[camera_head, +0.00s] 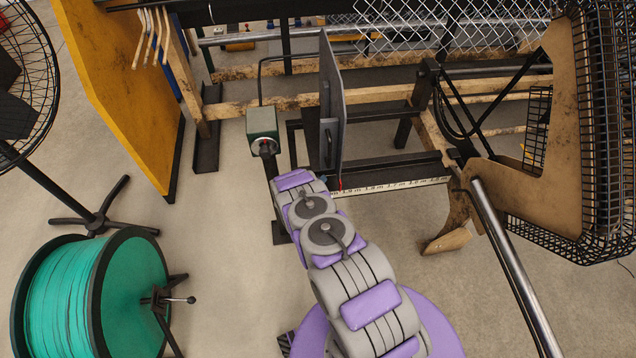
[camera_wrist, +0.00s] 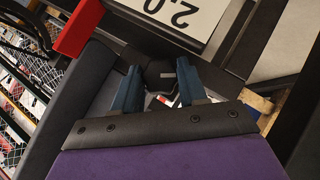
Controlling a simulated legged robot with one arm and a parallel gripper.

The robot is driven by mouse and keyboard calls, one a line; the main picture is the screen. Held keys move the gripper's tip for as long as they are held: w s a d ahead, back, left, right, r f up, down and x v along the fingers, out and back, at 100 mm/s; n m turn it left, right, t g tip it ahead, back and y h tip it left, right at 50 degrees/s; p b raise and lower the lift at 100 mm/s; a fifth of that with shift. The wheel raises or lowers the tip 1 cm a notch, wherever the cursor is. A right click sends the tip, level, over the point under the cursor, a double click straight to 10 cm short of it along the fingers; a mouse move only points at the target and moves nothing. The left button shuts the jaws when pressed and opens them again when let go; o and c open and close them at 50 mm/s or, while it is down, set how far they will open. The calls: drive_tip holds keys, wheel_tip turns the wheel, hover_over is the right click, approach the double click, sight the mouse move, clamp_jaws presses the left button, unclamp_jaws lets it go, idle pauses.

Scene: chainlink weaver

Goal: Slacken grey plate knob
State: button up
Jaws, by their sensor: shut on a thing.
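The grey plate (camera_head: 331,105) stands upright and nearly edge-on in the head view, with a dark handle on its side. In the wrist view a black knob (camera_wrist: 161,76) with a short light mark sits between the two blue fingers of my gripper (camera_wrist: 159,70). My gripper is shut on this knob, with a finger on either side. In the head view my arm reaches toward the foot of the plate, and my fingers and the knob cannot be made out there.
A measuring scale (camera_head: 405,186) runs along the rail beside the plate; its 2.0 mark (camera_wrist: 172,12) lies just beyond the knob. A red pointer (camera_wrist: 78,28) is at upper left. A green box (camera_head: 262,122) stands left of the plate. A green reel (camera_head: 135,290) stands at lower left.

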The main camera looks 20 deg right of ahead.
drive_tip(key=shift+a, duration=0.15)
drive_tip(key=o, duration=1)
drive_tip(key=shift+o, duration=0.2)
drive_tip(key=p+v, duration=0.4)
drive_tip(key=v, duration=1.3)
drive_tip(key=shift+a, duration=0.2)
drive_tip(key=shift+r, duration=0.1)
